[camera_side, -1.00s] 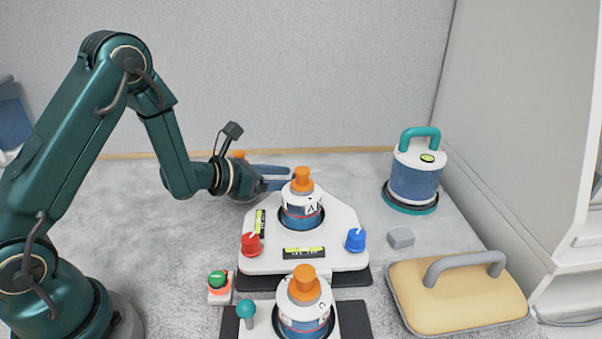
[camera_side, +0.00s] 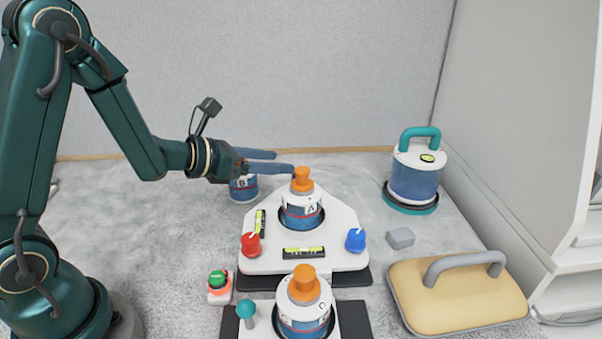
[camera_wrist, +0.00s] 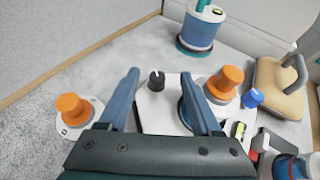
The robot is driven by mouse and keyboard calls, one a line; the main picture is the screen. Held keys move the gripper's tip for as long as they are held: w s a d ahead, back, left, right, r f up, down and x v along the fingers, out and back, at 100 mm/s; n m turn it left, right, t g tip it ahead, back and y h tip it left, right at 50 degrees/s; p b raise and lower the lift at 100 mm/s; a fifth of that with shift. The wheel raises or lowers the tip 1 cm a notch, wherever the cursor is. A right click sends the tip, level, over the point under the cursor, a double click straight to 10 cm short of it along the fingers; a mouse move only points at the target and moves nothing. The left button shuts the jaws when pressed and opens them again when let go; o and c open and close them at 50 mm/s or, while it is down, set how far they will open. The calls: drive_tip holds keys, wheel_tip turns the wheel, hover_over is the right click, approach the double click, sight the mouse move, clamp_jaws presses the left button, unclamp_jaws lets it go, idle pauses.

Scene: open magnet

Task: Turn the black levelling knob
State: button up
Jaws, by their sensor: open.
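The black levelling knob (camera_wrist: 156,81) stands on the far end of the white levelling plate (camera_wrist: 158,108) in the wrist view, with a pale mark on its top. In the side view it is hidden behind the orange-capped canister A (camera_side: 301,207). My gripper (camera_wrist: 166,74) is open and empty, its two blue fingers pointing forward on either side of the knob in the wrist view. In the side view my gripper (camera_side: 284,162) is level, raised above the grey surface, with its fingertips near the orange cap of canister A. I cannot tell the exact gap to the knob.
A red knob (camera_side: 251,245), a blue knob (camera_side: 355,240) and bubble levels (camera_side: 304,253) sit on the plate. Canister B (camera_side: 243,188) stands behind my gripper. A second orange-capped canister (camera_side: 304,312) is in front. A teal-handled canister (camera_side: 415,178) and tan lid (camera_side: 460,300) are right.

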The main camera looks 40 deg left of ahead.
drive_tip(key=w+a+r+m+t+y, duration=0.1)
drive_tip(key=w+r+m+y, duration=0.1)
drive_tip(key=r+m, duration=0.8)
drive_tip(key=w+a+r+m+t+y, duration=0.15)
drive_tip(key=r+m, duration=0.55)
drive_tip(key=m, duration=0.7)
drive_tip(key=d+f+m+g+h, duration=0.1)
drive_tip(key=f+m, duration=0.3)
drive_tip(key=f, duration=0.3)
drive_tip(key=s+f+m+h, duration=0.1)
drive_tip(key=f+m, duration=0.3)
drive_tip(key=f, duration=0.3)
drive_tip(key=s+d+f+m+g+h, duration=0.1)
drive_tip(key=f+m, duration=0.3)
drive_tip(key=f, duration=0.3)
drive_tip(key=shift+d+g+h, duration=0.25)
drive_tip(key=shift+d+g, duration=0.1)
drive_tip(key=shift+x, duration=2.6)
drive_tip(key=shift+r, duration=0.1)
